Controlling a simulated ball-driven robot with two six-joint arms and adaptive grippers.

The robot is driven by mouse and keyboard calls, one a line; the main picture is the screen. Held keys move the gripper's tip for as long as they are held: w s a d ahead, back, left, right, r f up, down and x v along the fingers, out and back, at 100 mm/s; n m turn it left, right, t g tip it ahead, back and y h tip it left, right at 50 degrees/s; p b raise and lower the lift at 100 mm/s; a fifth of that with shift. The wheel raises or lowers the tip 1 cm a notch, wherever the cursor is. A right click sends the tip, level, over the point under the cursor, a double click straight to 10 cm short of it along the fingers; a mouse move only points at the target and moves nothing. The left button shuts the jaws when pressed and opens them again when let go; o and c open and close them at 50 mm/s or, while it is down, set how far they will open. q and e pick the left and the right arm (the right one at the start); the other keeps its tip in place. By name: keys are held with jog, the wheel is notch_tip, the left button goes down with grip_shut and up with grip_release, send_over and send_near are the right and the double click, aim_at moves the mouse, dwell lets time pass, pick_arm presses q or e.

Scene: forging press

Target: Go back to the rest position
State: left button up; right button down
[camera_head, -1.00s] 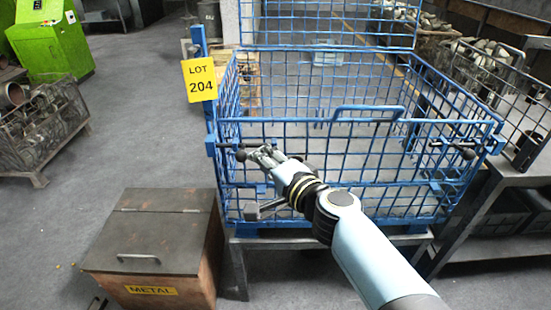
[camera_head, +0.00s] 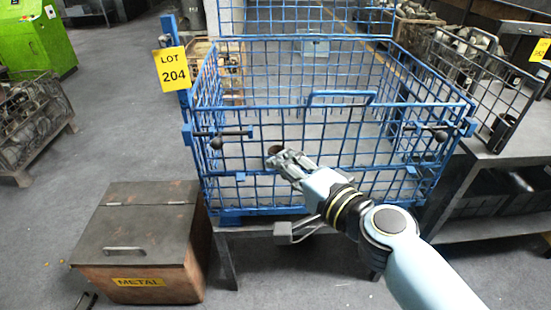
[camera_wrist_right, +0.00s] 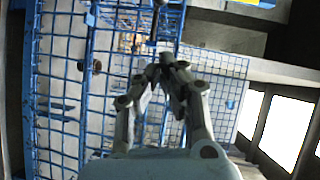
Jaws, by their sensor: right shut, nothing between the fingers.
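My right gripper (camera_head: 277,157) is in front of the front panel of the blue wire cage (camera_head: 340,98), toward its left half. In the right wrist view its fingertips (camera_wrist_right: 166,62) meet and hold nothing, with the blue mesh behind them. Whether the fingers touch the mesh I cannot tell. A small brown round piece (camera_head: 275,149) shows just beyond the fingertips, partly hidden by them. A latch with a dark knob (camera_head: 216,142) is on the left of the front panel, apart from the gripper. My left gripper is out of view.
A yellow LOT 204 sign (camera_head: 173,69) hangs at the cage's left post. A metal-lidded box (camera_head: 135,225) stands on the floor at the lower left. A grey table (camera_head: 500,150) with a wire rack is at the right.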

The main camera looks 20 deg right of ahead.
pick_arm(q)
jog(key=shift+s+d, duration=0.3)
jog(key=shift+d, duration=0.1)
